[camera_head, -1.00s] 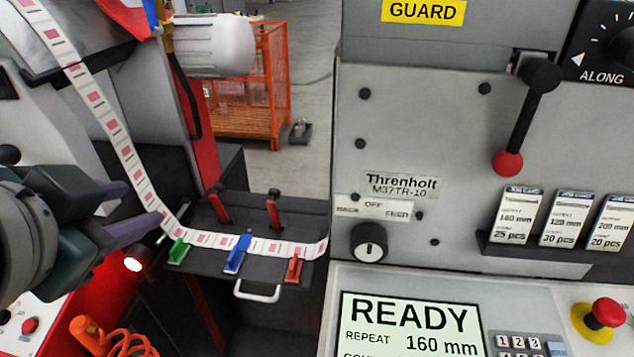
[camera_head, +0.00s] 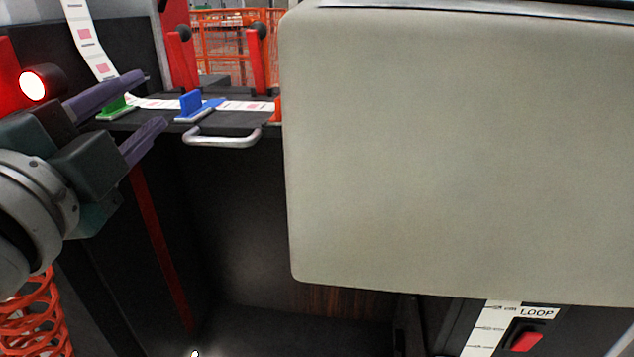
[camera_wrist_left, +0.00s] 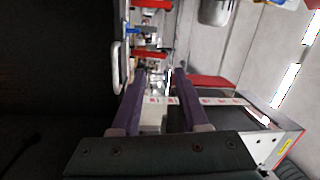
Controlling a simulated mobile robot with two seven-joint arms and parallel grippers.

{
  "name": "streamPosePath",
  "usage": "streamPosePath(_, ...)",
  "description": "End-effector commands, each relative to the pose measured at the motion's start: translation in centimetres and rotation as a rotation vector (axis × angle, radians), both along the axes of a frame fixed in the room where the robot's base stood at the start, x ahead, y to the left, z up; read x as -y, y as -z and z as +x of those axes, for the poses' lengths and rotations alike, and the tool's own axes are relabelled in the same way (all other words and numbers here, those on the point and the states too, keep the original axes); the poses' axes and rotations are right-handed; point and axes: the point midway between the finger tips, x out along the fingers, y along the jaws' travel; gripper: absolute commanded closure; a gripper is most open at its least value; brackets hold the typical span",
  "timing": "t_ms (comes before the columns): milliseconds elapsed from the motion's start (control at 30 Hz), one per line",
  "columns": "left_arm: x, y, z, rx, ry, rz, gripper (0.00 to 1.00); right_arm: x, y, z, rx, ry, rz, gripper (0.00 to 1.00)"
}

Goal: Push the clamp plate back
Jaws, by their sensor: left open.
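The dark table (camera_head: 240,118) carries the label strip (camera_head: 88,42), with a green tab (camera_head: 115,109), a blue tab (camera_head: 192,107) and a partly hidden orange tab (camera_head: 278,110). Two red levers with black knobs, left (camera_head: 182,58) and right (camera_head: 257,60), stand upright behind the strip. I cannot tell for sure which part is the clamp plate. My left gripper (camera_head: 151,102) is open and empty, its purple fingers at the table's left end, near the green tab. The left wrist view shows the fingers apart (camera_wrist_left: 159,74), with the strip crossing beyond them. My right gripper is out of view.
A pale handle (camera_head: 222,139) sticks out from the table's front. A large beige panel (camera_head: 460,150) fills the right of the head view and hides what is behind it. Dark open space lies below the table.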

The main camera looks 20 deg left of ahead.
Motion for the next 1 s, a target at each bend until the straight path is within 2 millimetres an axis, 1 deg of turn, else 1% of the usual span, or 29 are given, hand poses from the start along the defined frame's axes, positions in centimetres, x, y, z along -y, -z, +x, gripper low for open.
streamPosePath(33, 0.3, 4.0, 0.2, 0.007, 0.012, 0.039, 0.55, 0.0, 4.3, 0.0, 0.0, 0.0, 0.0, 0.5)
streamPosePath(100, 0.8, 5.8, 0.4, 0.013, 0.033, 0.093, 0.55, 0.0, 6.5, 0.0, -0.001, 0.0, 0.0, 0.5)
streamPosePath(200, 1.3, 7.8, 0.6, 0.019, 0.057, 0.152, 0.55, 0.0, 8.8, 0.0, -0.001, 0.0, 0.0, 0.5)
streamPosePath(300, 1.7, 8.8, 0.7, 0.021, 0.072, 0.19, 0.55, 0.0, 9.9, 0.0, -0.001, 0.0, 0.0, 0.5)
streamPosePath(400, 1.9, 9.0, 0.8, 0.023, 0.079, 0.209, 0.55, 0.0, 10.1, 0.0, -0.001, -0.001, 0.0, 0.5)
streamPosePath(533, 1.8, 8.4, 1.9, 0.025, 0.084, 0.213, 0.55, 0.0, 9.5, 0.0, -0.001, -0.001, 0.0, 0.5)
streamPosePath(767, 0.7, 7.4, 5.8, 0.025, 0.081, 0.214, 0.55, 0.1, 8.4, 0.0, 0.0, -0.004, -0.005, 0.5)
streamPosePath(900, 0.2, 7.1, 8.0, 0.025, 0.08, 0.213, 0.55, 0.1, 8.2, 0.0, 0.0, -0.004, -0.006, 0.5)
streamPosePath(1000, -0.1, 7.1, 9.2, 0.024, 0.081, 0.211, 0.55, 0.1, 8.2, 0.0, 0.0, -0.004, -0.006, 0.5)
